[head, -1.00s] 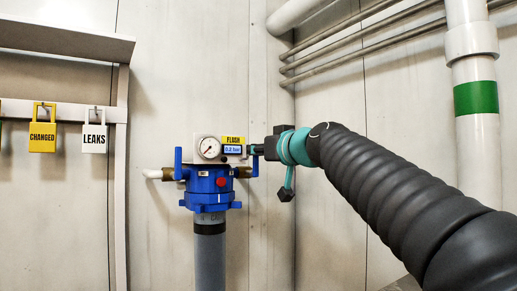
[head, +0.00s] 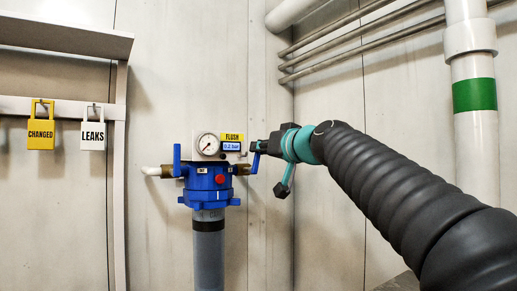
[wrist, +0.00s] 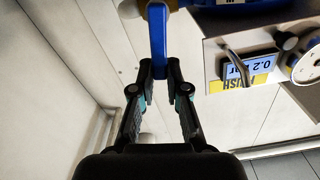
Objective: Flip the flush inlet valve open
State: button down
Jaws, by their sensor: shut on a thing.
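A blue filter housing (head: 209,185) on a grey pipe has two blue valve levers on brass fittings. The left lever (head: 177,160) stands upright. The right lever (head: 255,164) leans, its top toward my gripper (head: 258,147), which comes in from the right. In the wrist view, the right lever (wrist: 157,38) has its end between the fingertips of my gripper (wrist: 159,72), which is shut on it. Which lever is the flush inlet valve is not labelled legibly.
A panel with a round gauge (head: 207,144) and a "FLUSH" display reading 0.2 bar (head: 231,146) sits just left of my gripper. Yellow (head: 41,132) and white (head: 93,134) padlock tags hang at left. A white pipe with a green band (head: 474,96) stands at right.

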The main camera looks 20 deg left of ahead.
jog(key=w+d+f+m, duration=0.3)
jog(key=f+m, duration=0.2)
jog(key=m, duration=1)
jog(key=shift+w+f+m, duration=0.15)
jog(key=shift+f+m, duration=0.05)
jog(key=shift+m, duration=0.1)
jog(key=shift+a, duration=0.1)
jog(key=c, duration=1.4)
grip_release()
jog(key=shift+f, duration=0.1)
jog(key=shift+c, duration=0.2)
jog(key=v, duration=1.2)
